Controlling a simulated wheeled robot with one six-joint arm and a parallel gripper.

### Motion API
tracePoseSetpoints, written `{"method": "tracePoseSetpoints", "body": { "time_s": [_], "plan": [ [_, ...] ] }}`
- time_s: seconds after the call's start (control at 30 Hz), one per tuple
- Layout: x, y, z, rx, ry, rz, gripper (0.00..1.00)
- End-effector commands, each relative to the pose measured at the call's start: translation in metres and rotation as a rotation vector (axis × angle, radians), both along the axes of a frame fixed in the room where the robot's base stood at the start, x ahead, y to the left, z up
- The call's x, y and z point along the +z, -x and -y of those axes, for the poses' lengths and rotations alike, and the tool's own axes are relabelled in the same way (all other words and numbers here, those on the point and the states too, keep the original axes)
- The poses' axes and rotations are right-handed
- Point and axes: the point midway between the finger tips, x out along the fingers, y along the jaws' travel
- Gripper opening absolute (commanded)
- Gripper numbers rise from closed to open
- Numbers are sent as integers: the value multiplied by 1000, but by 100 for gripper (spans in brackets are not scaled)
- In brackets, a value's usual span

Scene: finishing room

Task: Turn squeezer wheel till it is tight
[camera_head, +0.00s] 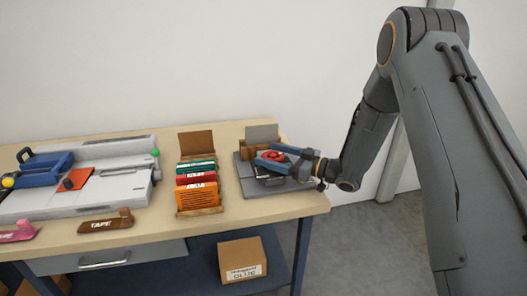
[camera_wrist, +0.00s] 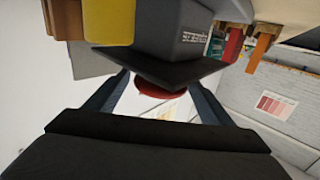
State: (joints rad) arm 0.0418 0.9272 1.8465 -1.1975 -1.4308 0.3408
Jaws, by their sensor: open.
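The squeezer (camera_head: 250,189) is a grey press at the right end of the bench, with its red wheel (camera_head: 271,155) on top. In the wrist view the red wheel (camera_wrist: 165,94) shows partly behind a dark plate of the squeezer (camera_wrist: 150,65). My gripper (camera_head: 266,157) reaches in from the right at the wheel, its blue-grey fingers on either side of it. In the wrist view my gripper (camera_wrist: 160,88) is open, with the wheel between the fingers. I cannot tell whether either finger touches the wheel.
A rack of coloured packs (camera_head: 197,188) stands just left of the squeezer. A grey machine with blue and orange parts (camera_head: 100,195) fills the bench's left. Tape dispensers (camera_head: 106,222) lie at the front edge. A glue carton (camera_head: 242,260) sits on the lower shelf.

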Motion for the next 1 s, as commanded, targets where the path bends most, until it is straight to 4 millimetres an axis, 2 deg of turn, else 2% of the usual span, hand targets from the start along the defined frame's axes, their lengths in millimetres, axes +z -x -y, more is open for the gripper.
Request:
{"method": "tracePoseSetpoints", "body": {
  "time_s": [0.1, 0.23, 0.6, 0.87, 1.0],
  "plan": [
    [1, -6, -17, 2, -1, 0, 76],
    [1, -12, -28, 1, 0, 0, 76],
    [0, -16, -33, -1, 0, -1, 76],
    [0, -15, -33, -1, 0, -1, 35],
    [0, -16, -33, -12, -1, 0, 35]
  ]
}}
